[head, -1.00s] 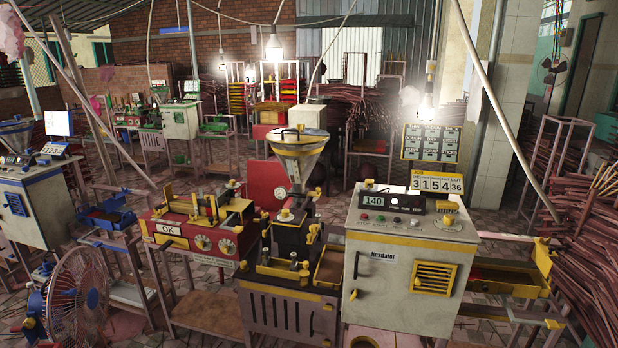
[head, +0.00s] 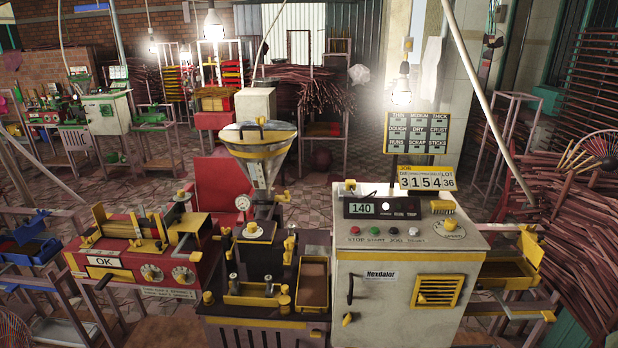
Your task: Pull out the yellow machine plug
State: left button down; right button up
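A cream control cabinet (head: 380,315) with yellow trim stands at the centre right in the head view. On its sloped top are a display (head: 384,208) reading 140, a row of coloured buttons (head: 390,231), a yellow block-like fitting (head: 443,207) and a yellow knob (head: 449,223). The yellow fitting may be the plug; I cannot tell for sure. A yellow vent (head: 437,292) and a dark handle (head: 350,285) are on its front. Left of it stands the extruder with a metal hopper (head: 258,155) and yellow fittings. Neither of my grippers is in view.
A red machine (head: 205,225) marked OK is at the left. A tray (head: 313,285) sits between extruder and cabinet. A yellow-edged side tray (head: 508,278) is right of the cabinet. Bundles of sticks (head: 570,235) fill the right. Tiled floor shows behind the machines.

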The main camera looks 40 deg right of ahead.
aim_at(349, 183)
jog(key=z, duration=0.2)
jog(key=i, duration=0.85)
jog(key=z, duration=1.15)
jog(key=i, duration=0.45)
jog(key=z, duration=0.5)
